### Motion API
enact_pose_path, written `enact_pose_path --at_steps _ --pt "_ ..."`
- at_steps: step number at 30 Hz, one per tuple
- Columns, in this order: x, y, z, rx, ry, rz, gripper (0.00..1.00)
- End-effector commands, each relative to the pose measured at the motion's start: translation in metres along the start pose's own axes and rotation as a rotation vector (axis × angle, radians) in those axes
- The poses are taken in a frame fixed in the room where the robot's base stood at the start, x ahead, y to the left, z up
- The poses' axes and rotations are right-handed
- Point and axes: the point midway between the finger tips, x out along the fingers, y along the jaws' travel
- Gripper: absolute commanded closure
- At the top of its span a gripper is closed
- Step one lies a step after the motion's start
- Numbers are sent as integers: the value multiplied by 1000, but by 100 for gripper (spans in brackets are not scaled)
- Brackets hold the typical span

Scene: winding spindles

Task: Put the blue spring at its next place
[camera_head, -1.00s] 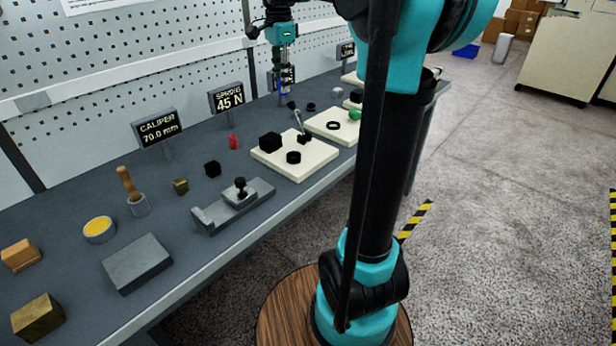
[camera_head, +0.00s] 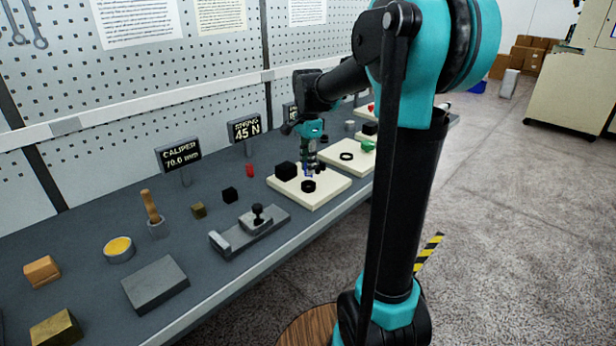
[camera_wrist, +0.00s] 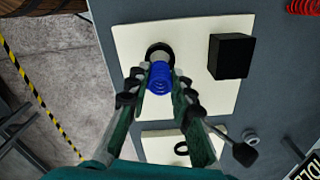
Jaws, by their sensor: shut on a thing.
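My gripper (camera_head: 309,160) is over the nearer cream board (camera_head: 325,188). In the wrist view my gripper (camera_wrist: 159,85) is shut on the blue spring (camera_wrist: 158,75), with a finger on each side. The board (camera_wrist: 135,38) carries a black ring (camera_wrist: 158,50) and a black block (camera_wrist: 231,56). The spring's far end overlaps the ring's edge in that view; I cannot tell whether they touch. In the head view the ring (camera_head: 308,186) lies in front of my gripper and the block (camera_head: 286,171) to its left. The spring is mostly hidden there by the fingers.
A second cream board (camera_head: 340,163) with a black ring and a green part lies beyond. A red spring (camera_head: 250,170) stands left of the block, near the 45 N sign (camera_head: 244,129). A grey fixture (camera_head: 250,228) with a black knob lies nearer on the bench.

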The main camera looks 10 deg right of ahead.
Motion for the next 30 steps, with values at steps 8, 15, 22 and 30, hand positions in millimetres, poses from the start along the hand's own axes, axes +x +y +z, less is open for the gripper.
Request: enact_pose_path --at_steps 8,15,22,30 --pt "28 0 0 0 0 0 98" --pt "45 0 0 0 0 0 98" --pt "45 0 0 0 0 0 98" --pt "47 0 0 0 0 0 57"
